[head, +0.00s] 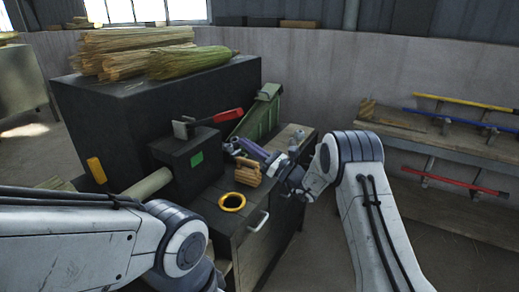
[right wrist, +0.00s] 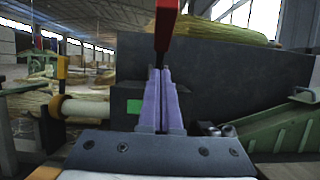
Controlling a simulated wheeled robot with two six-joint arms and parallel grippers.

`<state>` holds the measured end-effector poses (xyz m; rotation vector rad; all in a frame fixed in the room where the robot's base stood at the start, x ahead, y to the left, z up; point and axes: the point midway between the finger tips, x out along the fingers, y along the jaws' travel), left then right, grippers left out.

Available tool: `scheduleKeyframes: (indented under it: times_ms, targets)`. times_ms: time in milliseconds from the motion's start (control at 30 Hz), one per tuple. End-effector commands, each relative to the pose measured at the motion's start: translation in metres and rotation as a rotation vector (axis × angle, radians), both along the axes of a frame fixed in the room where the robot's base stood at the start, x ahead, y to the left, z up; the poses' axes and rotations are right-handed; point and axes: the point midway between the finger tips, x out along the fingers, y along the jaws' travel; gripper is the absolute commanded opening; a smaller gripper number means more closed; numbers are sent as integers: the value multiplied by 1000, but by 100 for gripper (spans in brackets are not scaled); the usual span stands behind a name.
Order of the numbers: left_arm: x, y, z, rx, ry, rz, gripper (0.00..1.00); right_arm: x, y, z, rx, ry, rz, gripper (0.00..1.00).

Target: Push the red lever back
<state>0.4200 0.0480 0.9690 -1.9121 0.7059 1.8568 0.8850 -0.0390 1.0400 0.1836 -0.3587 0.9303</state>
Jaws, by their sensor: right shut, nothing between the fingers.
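The red lever (head: 228,115) sticks out to the right from a metal bracket on top of a dark machine box (head: 175,162) with a green patch. In the right wrist view the lever (right wrist: 166,22) hangs in from the top, just beyond and above my fingertips. My right gripper (head: 238,143) has purple fingers; it is shut and empty, pointing at the box just below the lever. Whether the fingers touch the lever I cannot tell. In the right wrist view the fingers (right wrist: 160,90) lie together. My left arm enters at lower left, but its gripper is out of view.
A yellow ring (head: 232,202) and a small wooden piece (head: 248,173) sit on the bench below my right gripper. A green chute (head: 262,113) stands behind it. Straw bundles (head: 130,40) lie on the large dark cabinet. A rack with coloured handles (head: 455,141) is at right.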

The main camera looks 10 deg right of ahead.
Motion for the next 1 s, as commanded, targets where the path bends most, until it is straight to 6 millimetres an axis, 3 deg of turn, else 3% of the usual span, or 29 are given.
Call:
scheduleKeyframes:
  times_ms: [100,333,833,1000]
  targets:
    - [0,0,8,0,0,0,60,13,20,12,-1,-2,2,0]
    - [0,0,19,0,0,0,60,21,30,41,0,-2,1,0]
    - [0,0,21,0,0,0,60,23,31,47,-1,0,-1,0]
    - [0,0,28,0,0,0,60,23,21,55,-17,9,-13,0]
